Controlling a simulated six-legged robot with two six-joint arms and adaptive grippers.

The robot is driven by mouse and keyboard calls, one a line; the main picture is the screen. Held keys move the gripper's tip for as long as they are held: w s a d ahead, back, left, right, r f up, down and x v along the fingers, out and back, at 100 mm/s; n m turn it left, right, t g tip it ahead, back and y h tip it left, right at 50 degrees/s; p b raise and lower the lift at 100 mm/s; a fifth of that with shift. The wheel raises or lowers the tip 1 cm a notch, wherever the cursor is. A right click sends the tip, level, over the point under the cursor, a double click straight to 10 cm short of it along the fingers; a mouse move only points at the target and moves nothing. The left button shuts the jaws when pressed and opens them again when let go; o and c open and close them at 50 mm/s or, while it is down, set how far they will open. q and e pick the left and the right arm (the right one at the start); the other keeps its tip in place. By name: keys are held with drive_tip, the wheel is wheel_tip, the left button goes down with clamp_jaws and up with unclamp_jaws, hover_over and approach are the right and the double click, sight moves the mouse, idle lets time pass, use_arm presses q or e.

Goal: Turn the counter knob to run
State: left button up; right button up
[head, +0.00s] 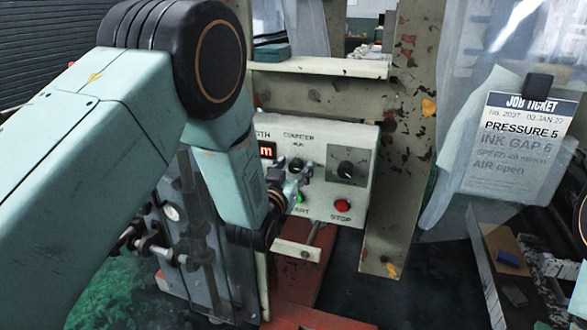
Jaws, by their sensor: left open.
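A pale control panel (366,137) faces me at the middle of the view. The small black counter knob (296,164) sits under the "COUNTER" lettering near the top left of the panel. My left arm comes in from the left and hides the panel's left edge. My left gripper (300,180) is open in front of the panel, just below the counter knob. I cannot tell whether a finger touches the knob. The knob's pointer is too small to read. My right gripper is not in view.
Below are a red stop button (343,206) and a partly covered green start button (299,197). A chipped metal post (397,170) stands right of the panel. A job ticket (520,140) hangs further right.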

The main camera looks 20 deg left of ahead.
use_arm(q)
clamp_jaws()
idle(0.6)
drive_tip(key=n+p, duration=0.1)
drive_tip(key=n, duration=0.3)
drive_tip(key=shift+n, duration=0.4)
drive_tip(key=n, duration=0.4)
drive_tip(key=shift+a+n+p, duration=0.1)
drive_tip(key=shift+n+p, duration=0.2)
drive_tip(key=shift+p, duration=0.05)
drive_tip(key=n, duration=0.4)
drive_tip(key=shift+f+p, duration=0.1)
drive_tip(key=shift+p, duration=0.25)
drive_tip(key=shift+f+n+p, duration=0.1)
drive_tip(key=shift+n+p, duration=0.2)
drive_tip(key=shift+n, duration=2)
